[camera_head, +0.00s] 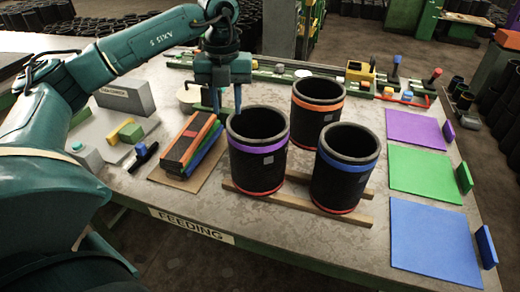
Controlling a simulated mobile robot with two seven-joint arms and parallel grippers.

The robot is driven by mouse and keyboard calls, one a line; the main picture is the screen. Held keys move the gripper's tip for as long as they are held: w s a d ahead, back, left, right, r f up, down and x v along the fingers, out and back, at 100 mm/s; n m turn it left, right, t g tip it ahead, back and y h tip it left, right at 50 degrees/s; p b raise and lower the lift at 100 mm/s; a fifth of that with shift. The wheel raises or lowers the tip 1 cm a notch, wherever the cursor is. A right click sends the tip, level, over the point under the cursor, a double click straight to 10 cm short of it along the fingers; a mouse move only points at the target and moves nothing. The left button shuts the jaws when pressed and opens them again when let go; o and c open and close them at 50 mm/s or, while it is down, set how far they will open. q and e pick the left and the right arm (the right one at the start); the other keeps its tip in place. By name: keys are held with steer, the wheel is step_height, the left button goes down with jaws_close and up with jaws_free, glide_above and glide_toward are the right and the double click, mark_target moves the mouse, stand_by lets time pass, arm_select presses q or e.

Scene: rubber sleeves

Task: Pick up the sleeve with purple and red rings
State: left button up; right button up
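The sleeve with purple and red rings (258,172) is a black open cylinder standing upright on wooden slats on the table, left of the other two sleeves. Its purple ring is near the top and its red ring at the bottom. My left gripper (227,108) points down at this sleeve's back left rim, with its fingers apart and nothing seen between them. One finger overlaps the rim in the picture; I cannot tell whether it touches. My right gripper is not in view.
A sleeve with an orange ring (313,120) stands behind, and one with a blue ring (341,185) stands to the right. Colored bars (190,145) lie close on the left. Purple (415,127), green (425,168) and blue (432,238) mats lie at the right.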

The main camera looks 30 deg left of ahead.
arm_select(q)
step_height(320, 180, down, 8)
steer(key=shift+f+p, duration=0.25)
steer(key=shift+p, duration=0.3)
steer(key=shift+c, duration=0.5)
jaws_close()
steer(key=shift+w+r, duration=0.1)
steer(key=shift+r, duration=0.05)
stand_by(0.6)
